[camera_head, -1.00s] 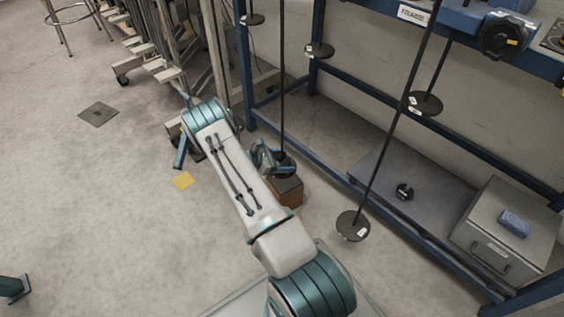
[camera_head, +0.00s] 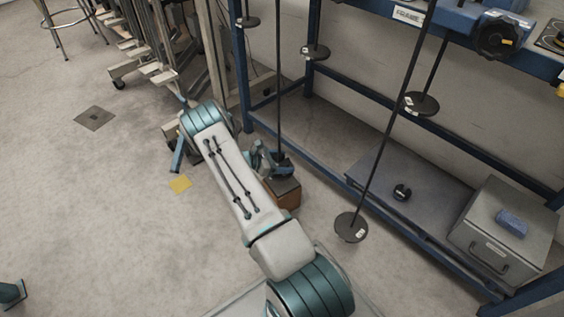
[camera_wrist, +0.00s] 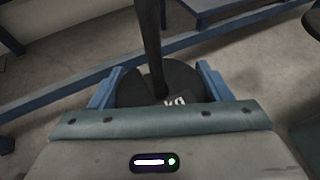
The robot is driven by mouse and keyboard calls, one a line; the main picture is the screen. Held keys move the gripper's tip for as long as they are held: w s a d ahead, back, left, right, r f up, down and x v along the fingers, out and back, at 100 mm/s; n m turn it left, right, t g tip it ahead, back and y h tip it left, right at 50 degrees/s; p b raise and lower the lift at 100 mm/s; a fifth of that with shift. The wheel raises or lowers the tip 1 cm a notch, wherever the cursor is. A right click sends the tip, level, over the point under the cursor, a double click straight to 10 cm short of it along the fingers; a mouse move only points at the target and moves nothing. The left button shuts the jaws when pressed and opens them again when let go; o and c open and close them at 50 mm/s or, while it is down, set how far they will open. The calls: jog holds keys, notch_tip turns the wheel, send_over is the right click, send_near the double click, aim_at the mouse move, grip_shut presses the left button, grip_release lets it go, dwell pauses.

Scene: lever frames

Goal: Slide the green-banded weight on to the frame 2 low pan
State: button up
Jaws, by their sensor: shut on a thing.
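My gripper (camera_wrist: 158,92) has its two blue fingers on either side of a dark round disc (camera_wrist: 130,90) with white lettering that seems to read kg. A dark upright rod (camera_wrist: 151,40) meets the disc at its middle. No green band shows on the disc, and any pan under it is hidden.
A tilted rod carries a low pan (camera_head: 351,228) to the right of my arm. Other hanging pans (camera_head: 421,103) (camera_head: 315,52) are higher up. The blue frame (camera_head: 330,75) stands behind. A grey box (camera_head: 500,235) with a blue block is at right. The left floor is mostly open.

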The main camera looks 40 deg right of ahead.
jog(key=shift+f+b, duration=0.35)
dwell(0.3)
jog(key=o, duration=1.6)
jog(key=shift+c, duration=0.2)
jog(key=shift+f, duration=0.1)
jog(key=shift+p+v, duration=0.65)
jog(key=shift+v, duration=2.9)
jog(key=shift+d, duration=0.1)
